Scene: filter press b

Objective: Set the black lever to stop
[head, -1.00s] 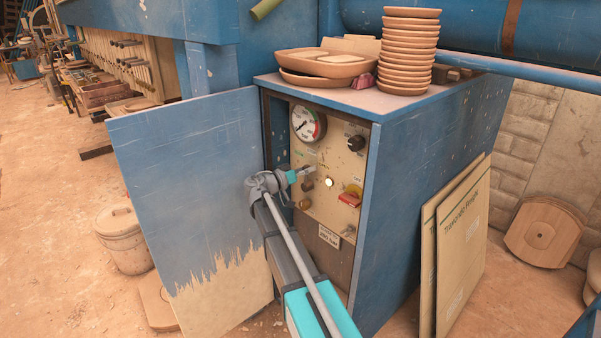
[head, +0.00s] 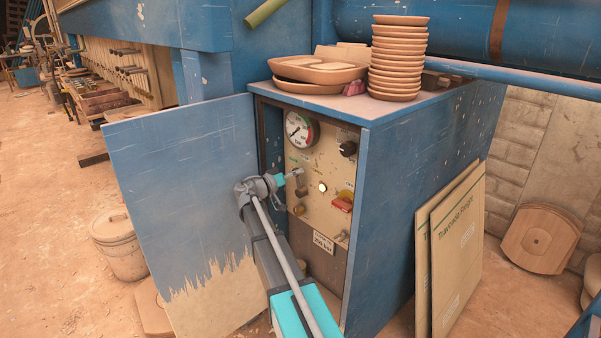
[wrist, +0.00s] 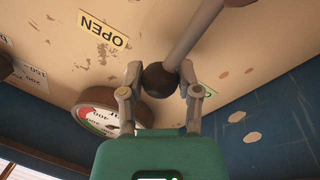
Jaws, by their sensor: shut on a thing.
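The lever has a grey rod (wrist: 196,30) ending in a black ball knob (wrist: 160,80). My gripper (wrist: 160,72) is shut on this ball, one finger on each side, in the wrist view. In the head view my gripper (head: 286,178) reaches the left part of the cream control panel (head: 319,205), and the ball is too small to make out there. A yellow OPEN label (wrist: 103,28) is on the panel beside the lever. A green-lettered label (wrist: 209,91) is partly hidden behind a finger; its word cannot be read.
The panel also carries a pressure gauge (head: 302,130), a black knob (head: 348,148), a lit button (head: 322,187) and a red switch (head: 342,203). The open blue door (head: 190,180) stands close left of my arm. Stacked clay dishes (head: 398,55) stand on the cabinet.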

